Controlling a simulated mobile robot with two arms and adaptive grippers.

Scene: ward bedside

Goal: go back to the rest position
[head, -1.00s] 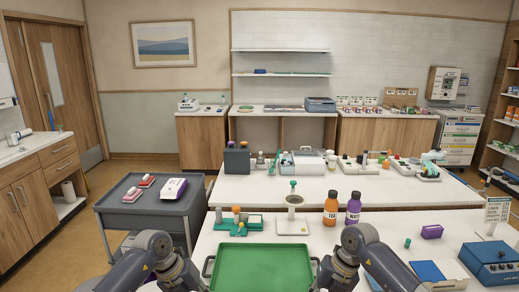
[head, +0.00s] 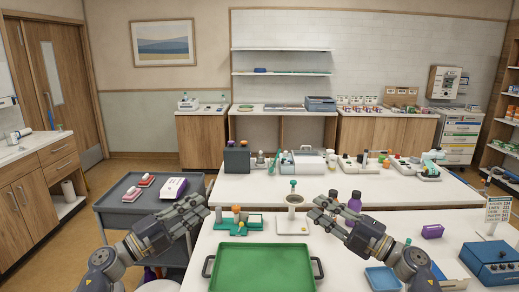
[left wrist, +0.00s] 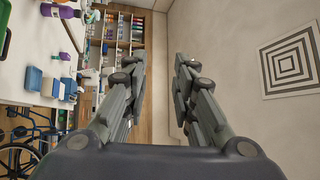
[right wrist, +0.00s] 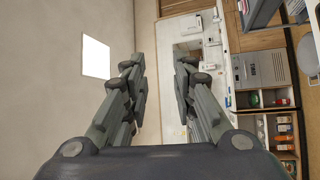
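In the head view my left gripper (head: 196,208) is raised above the left end of the front table, near the grey cart. My right gripper (head: 322,208) is raised above the table right of the middle, in front of the bottles. In the left wrist view the left gripper's fingers (left wrist: 158,65) stand apart with nothing between them. In the right wrist view the right gripper's fingers (right wrist: 160,70) also stand apart and empty. Both grippers are clear of the green tray (head: 262,268), which lies on the front table between the arms.
A stand with a green top (head: 292,222) and a green rack (head: 238,224) are behind the tray. A blue box (head: 490,262) and a light-blue tray (head: 382,278) lie at right. The grey cart (head: 118,202) stands at left.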

